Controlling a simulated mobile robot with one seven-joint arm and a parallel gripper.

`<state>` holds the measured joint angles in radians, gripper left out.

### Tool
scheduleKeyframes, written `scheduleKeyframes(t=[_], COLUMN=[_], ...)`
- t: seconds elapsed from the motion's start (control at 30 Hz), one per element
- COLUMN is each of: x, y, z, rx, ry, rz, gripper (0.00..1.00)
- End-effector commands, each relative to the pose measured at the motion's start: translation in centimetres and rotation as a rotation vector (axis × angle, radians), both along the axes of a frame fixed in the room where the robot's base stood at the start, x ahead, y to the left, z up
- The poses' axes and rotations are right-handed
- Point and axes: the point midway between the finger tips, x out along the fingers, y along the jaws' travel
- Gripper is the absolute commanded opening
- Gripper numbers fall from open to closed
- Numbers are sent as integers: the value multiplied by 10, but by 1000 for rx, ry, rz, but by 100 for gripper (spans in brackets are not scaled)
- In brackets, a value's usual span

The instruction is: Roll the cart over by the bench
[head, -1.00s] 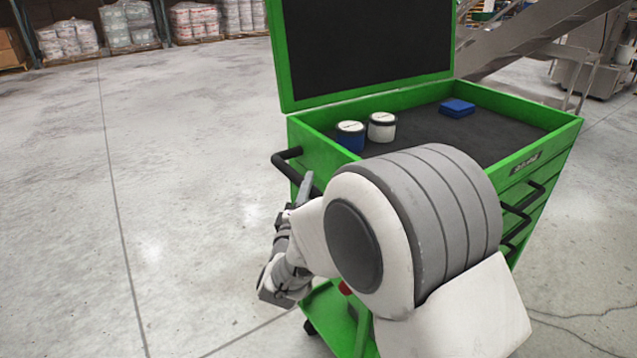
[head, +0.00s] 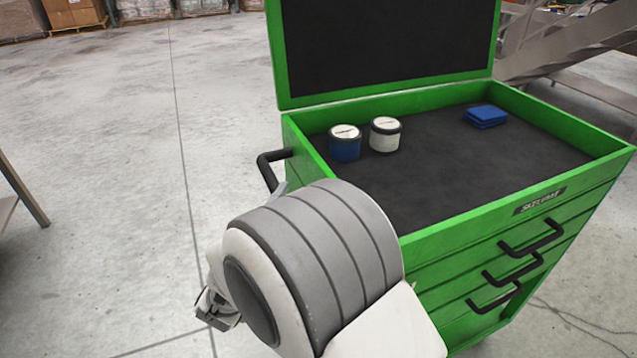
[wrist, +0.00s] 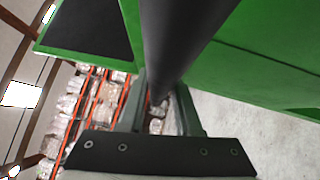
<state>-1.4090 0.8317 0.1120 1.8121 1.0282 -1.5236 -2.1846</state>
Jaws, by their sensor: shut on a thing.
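The green cart (head: 450,255) stands at the right of the head view, with drawers in front and a dark panel raised at its back. Its black side handle (head: 264,166) sticks out to the left. In the wrist view the handle's dark bar (wrist: 180,45) runs between the fingers of my gripper (wrist: 160,112), which is shut on it. In the head view my own arm hides most of the gripper. A brown-edged piece of furniture with a leg (head: 24,192) shows at the left edge, possibly the bench; most of it is out of frame.
Bare concrete floor (head: 110,120) lies left of the cart. A metal stair-like structure (head: 560,45) stands behind right.

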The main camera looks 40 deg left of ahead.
Motion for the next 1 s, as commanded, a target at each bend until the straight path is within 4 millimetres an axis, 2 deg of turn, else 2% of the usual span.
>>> scheduleKeyframes(t=[0.1,0.3,0.53,0.87,0.9,1.0], x=[-19,-38,-48,-52,-52,-52], y=[8,16,20,22,22,22], z=[3,2,2,2,2,2], rx=[3,3,4,3,3,3], ry=[-3,-5,-5,-4,-4,-3], rz=[-4,-13,-16,-9,-9,-9], gripper=[0,0,0,0,34,52])
